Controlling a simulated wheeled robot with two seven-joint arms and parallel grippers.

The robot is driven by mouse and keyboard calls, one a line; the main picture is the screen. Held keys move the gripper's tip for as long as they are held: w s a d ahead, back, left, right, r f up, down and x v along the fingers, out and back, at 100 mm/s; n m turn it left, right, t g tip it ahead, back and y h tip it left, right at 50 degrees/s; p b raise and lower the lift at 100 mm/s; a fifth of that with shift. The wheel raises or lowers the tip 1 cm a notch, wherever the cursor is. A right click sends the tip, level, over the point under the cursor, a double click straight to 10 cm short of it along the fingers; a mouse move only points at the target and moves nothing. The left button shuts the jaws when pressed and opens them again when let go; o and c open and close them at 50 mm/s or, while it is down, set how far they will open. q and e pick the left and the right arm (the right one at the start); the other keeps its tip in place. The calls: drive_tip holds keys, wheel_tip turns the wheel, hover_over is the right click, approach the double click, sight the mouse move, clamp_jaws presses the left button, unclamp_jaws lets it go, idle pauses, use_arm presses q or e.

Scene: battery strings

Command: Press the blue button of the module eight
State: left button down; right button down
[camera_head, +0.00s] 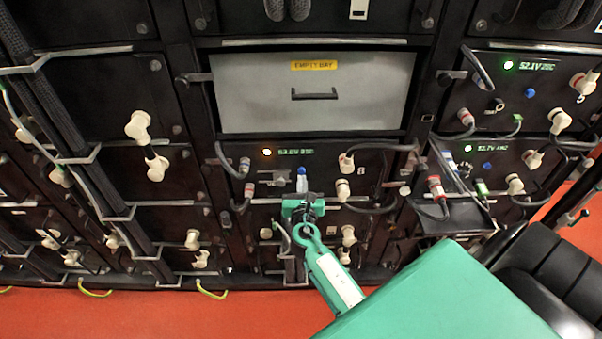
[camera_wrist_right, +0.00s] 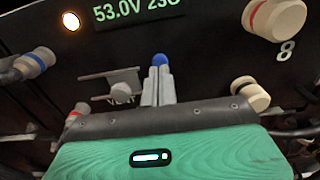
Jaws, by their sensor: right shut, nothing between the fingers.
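Module eight is the black panel (camera_head: 325,160) below the empty bay, with a lit green display and a white 8. Its blue button (camera_head: 301,171) shows right at my gripper's tips; in the right wrist view the button (camera_wrist_right: 159,58) sits just above them, its lower part hidden. My right gripper (camera_head: 302,183) is shut and empty, its fingertips (camera_wrist_right: 158,73) pointing at the panel. I cannot tell whether they touch the button. My left gripper is not in view.
Cream connectors (camera_wrist_right: 274,18) and black cables (camera_head: 375,208) flank the button. A metal latch (camera_wrist_right: 120,92) sits close to its left. An amber light (camera_wrist_right: 71,21) glows on the panel. Modules with green lights (camera_head: 508,66) stand to the right. The grey empty bay (camera_head: 250,95) is above.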

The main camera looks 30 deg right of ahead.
drive_tip(key=shift+w+d, duration=0.25)
drive_tip(key=shift+w, duration=0.1)
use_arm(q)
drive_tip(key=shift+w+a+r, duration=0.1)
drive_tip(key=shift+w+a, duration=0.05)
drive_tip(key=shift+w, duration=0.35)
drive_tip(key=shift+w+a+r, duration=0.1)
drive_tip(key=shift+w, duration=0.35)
use_arm(e)
drive_tip(key=shift+w, duration=0.1)
drive_tip(key=shift+w+d, duration=0.1)
drive_tip(key=shift+d, duration=0.05)
